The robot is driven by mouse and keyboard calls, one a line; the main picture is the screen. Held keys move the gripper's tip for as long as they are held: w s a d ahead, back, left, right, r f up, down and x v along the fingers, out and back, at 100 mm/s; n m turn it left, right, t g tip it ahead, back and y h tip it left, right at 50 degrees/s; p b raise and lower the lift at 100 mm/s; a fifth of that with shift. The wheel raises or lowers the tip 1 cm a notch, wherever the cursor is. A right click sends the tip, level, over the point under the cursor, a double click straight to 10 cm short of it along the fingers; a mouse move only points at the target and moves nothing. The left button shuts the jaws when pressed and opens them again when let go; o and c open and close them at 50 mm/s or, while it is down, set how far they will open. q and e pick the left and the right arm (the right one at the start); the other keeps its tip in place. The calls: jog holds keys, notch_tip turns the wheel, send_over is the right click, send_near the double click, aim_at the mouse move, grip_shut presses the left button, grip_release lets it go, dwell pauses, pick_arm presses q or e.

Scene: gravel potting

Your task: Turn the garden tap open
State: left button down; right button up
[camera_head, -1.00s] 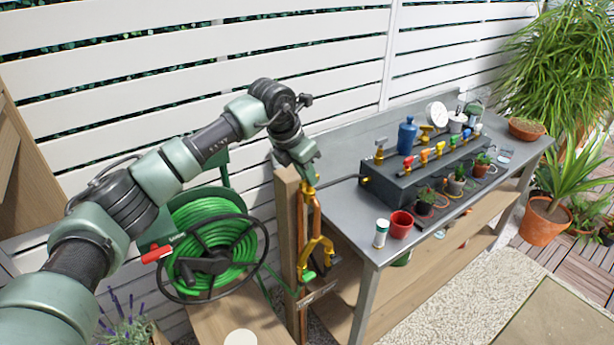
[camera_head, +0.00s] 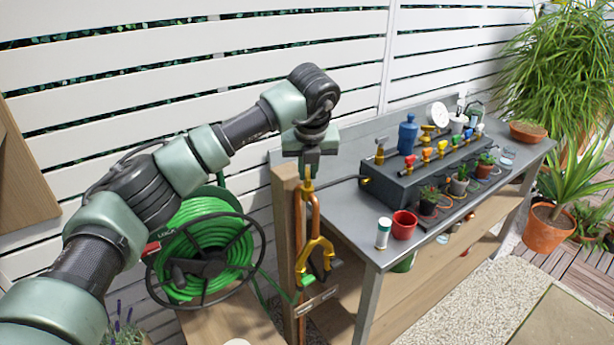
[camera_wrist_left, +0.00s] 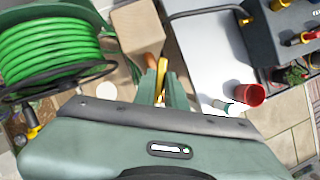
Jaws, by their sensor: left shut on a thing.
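The garden tap is on the wooden post (camera_head: 283,235) at the near left end of the bench. Copper pipe (camera_head: 315,220) runs up there, with a forked brass-yellow fitting (camera_head: 319,247) below. My left gripper (camera_head: 308,180) points down at the top of the pipe and is shut on the tap's yellow handle. The left wrist view shows its fingers (camera_wrist_left: 163,92) close together around the yellow handle (camera_wrist_left: 162,80). The gripper hides most of the handle, so I cannot tell how far it is turned. My right gripper is in neither view.
The green hose reel (camera_head: 207,255) stands just left of the post. The grey bench (camera_head: 350,225) to the right bears a dark manifold box (camera_head: 400,185) with coloured valves, a red cup (camera_head: 403,226) and a white-green canister (camera_head: 383,233). A slatted fence (camera_head: 150,60) stands behind.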

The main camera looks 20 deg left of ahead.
pick_arm(q)
jog(key=n, duration=0.1)
jog(key=n+y+b, duration=0.1)
jog(key=n, duration=0.1)
jog(key=shift+w+d+n+g, duration=0.1)
jog(key=shift+w+n+g, duration=0.05)
jog(key=shift+n+g, duration=0.15)
jog(key=shift+r+n+g+y, duration=0.1)
jog(key=shift+n+g+y, duration=0.3)
jog(key=shift+n, duration=0.7)
jog(key=c, duration=1.5)
grip_release()
jog(key=shift+o, duration=0.2)
jog(key=b+v, duration=0.1)
jog(key=v, duration=0.6)
jog(key=shift+r, duration=0.3)
jog(key=shift+d, duration=0.15)
